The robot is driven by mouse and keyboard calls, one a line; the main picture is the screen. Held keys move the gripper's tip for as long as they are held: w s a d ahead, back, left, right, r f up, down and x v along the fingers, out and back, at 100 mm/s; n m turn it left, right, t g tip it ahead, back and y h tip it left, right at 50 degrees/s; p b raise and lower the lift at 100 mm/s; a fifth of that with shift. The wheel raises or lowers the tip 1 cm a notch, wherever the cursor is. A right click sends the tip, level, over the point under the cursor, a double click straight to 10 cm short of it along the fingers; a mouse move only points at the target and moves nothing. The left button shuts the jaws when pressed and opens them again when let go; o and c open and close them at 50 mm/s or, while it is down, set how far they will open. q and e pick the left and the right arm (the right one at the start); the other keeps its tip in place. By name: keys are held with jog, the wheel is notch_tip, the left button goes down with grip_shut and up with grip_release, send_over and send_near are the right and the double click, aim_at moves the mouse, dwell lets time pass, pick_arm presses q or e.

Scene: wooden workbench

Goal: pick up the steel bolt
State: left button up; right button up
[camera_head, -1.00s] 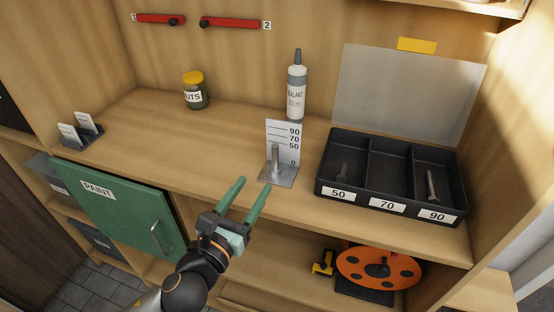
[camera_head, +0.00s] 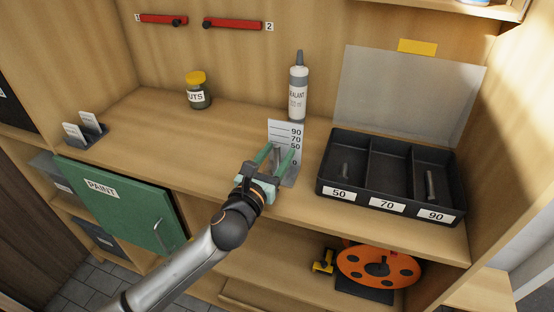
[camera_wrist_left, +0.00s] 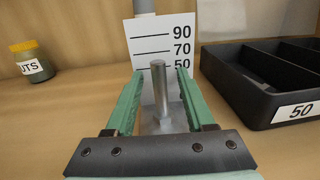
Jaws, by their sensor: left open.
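The steel bolt (camera_wrist_left: 159,86) stands upright on the metal base of the gauge (camera_wrist_left: 162,36), in front of its white scale. In the wrist view its top reaches about the 50 line. My left gripper (camera_head: 279,150) is open, with its two green fingers on either side of the bolt; I cannot tell whether they touch it. The gauge also shows in the head view (camera_head: 287,128), where the gripper partly hides the bolt (camera_head: 277,154). The right gripper is not in view.
The black tray (camera_head: 323,189) right of the gauge has compartments marked 50, 70 and 90; bolts lie in 50 and 90. A sealant bottle (camera_head: 299,92) stands behind the gauge. A nuts jar (camera_head: 198,92) is further left.

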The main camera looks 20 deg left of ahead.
pick_arm(q)
jog(key=shift+c, duration=0.2)
grip_shut()
dwell(0.6)
